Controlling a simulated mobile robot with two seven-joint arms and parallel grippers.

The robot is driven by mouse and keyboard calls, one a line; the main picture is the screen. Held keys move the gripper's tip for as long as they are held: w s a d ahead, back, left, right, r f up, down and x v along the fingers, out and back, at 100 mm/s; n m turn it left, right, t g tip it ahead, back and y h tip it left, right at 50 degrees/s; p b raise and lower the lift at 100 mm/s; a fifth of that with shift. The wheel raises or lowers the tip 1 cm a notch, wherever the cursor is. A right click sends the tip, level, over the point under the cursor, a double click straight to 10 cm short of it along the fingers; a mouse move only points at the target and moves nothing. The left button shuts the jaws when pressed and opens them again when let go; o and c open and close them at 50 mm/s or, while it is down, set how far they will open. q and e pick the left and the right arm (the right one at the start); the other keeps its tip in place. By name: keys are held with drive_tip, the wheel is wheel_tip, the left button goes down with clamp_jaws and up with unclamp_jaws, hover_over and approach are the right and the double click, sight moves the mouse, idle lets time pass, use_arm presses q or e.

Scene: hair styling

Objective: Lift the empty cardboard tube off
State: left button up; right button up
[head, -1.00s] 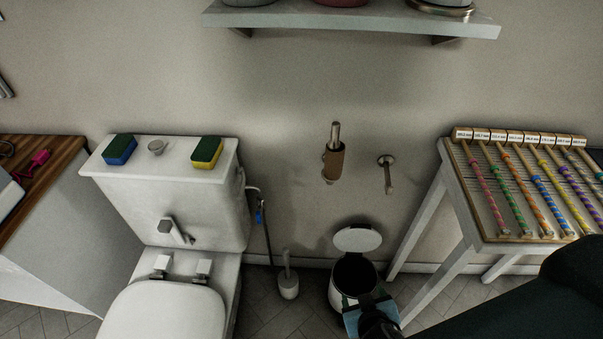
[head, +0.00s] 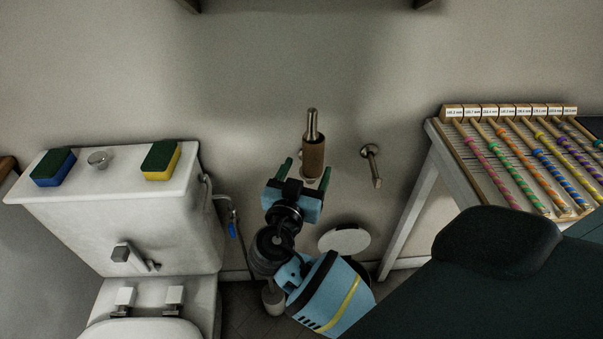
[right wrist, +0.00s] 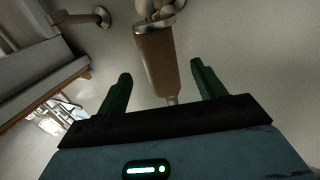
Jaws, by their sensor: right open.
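The brown cardboard tube (head: 313,158) sits on an upright metal holder (head: 312,122) by the wall, with the metal rod sticking out above it. My right gripper (head: 305,172) is open, its two green fingers pointing up at the tube from just below and in front. In the right wrist view the tube (right wrist: 156,62) shows between the lines of the open fingers (right wrist: 162,82), with nothing gripped. I cannot tell whether the fingers reach around it in depth. My left gripper is not in view.
A second, empty metal wall holder (head: 371,165) is right of the tube. The bin's white lid (head: 344,240) shows below, partly behind my right arm. A toilet tank (head: 110,195) with two sponges stands left. A table (head: 432,150) with several colourful rods stands right.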

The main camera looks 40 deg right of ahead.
sight(314, 112)
use_arm(q)
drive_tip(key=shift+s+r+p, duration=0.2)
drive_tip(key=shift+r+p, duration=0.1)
drive_tip(key=shift+p, duration=0.2)
use_arm(e)
drive_tip(key=shift+x, duration=3.75)
